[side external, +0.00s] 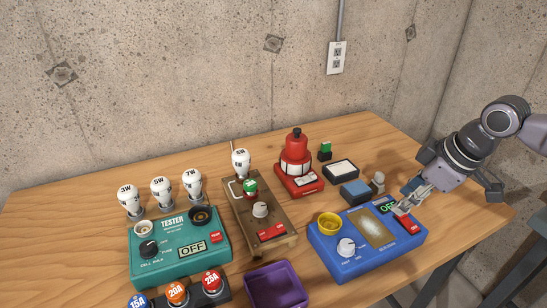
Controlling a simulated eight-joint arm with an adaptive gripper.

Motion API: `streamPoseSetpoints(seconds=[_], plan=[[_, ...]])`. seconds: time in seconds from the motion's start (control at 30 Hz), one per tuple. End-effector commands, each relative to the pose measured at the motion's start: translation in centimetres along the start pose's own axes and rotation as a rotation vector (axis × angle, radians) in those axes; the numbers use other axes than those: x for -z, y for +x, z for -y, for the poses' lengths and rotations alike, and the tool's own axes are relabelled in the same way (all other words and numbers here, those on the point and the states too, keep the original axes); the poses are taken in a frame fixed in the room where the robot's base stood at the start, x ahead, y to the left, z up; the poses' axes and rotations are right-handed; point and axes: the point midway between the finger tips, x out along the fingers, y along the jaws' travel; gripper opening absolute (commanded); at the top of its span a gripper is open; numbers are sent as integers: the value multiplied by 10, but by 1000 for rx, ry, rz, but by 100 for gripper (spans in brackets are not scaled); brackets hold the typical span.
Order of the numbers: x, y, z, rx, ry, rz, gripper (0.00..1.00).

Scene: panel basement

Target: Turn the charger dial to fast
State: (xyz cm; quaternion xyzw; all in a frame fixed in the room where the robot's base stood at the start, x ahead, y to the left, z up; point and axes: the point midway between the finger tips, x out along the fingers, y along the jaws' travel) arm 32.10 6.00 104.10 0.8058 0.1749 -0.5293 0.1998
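A blue box (385,256) that looks like the charger stands at the front right of the table. It has a white dial (346,247) at its front left, with small markings around it that I cannot read. A yellow round socket (328,223), a speckled tan panel (377,229), a dark display with green letters (389,207) and a red switch (408,225) are also on it. My gripper (410,201) is over the box's back right corner, by the display and red switch, away from the dial. Its fingers are small and overlap the box; whether they touch it is unclear.
A teal tester (205,260) with a black dial, a wooden board (280,226) and a purple tray (252,297) are left of the box. Behind it are a blue block (355,192), a grey-white knob (377,182) and a red lantern (295,157). Several labelled bulbs (161,188) stand farther left.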

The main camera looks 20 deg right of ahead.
Motion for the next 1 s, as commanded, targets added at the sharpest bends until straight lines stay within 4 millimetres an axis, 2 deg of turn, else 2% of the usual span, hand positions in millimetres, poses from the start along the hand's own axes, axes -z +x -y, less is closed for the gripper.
streamPoseSetpoints(seconds=[0.03, 0.2, 0.4, 0.53, 0.67, 1.0], plan=[[15, -3, 11, 34, -117, 38, 39], [49, -11, 48, 150, -497, 155, 39], [73, -16, 83, 262, -825, 244, 39], [79, -18, 94, 299, -925, 269, 39], [79, -15, 97, 309, -951, 275, 39], [63, 25, 102, 307, -947, 274, 39]])
